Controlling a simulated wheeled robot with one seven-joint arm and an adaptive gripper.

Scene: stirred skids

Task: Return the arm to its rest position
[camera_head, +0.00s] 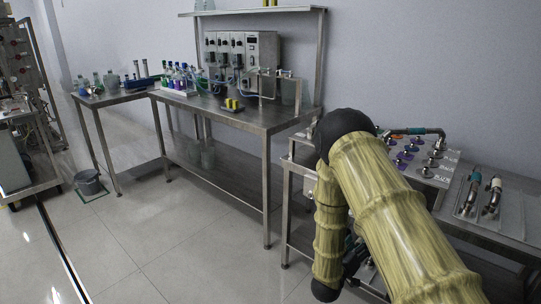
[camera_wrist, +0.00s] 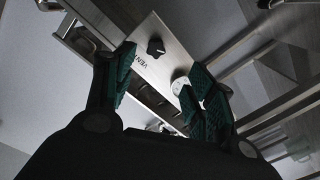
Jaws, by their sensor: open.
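My arm shows large in the head view, with bamboo-like yellow links and dark joints. It rises from the lower right, bends at a dark elbow and hangs down in front of the right-hand bench (camera_head: 286,166). My gripper (camera_wrist: 155,82) shows in the wrist view with its two dark green padded fingers spread apart. Nothing is between the fingers. Beyond them is a pale panel (camera_wrist: 165,55) with a black knob and partly hidden lettering. In the head view the gripper is mostly hidden behind the arm.
The right-hand bench carries a board of valves (camera_head: 425,165) and a tray with metal pipe pieces (camera_head: 490,215). A steel table (camera_head: 262,122) with bottles and a control unit (camera_head: 243,60) stands left of my arm. A bucket (camera_head: 88,182) is on the floor. The floor at front left is clear.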

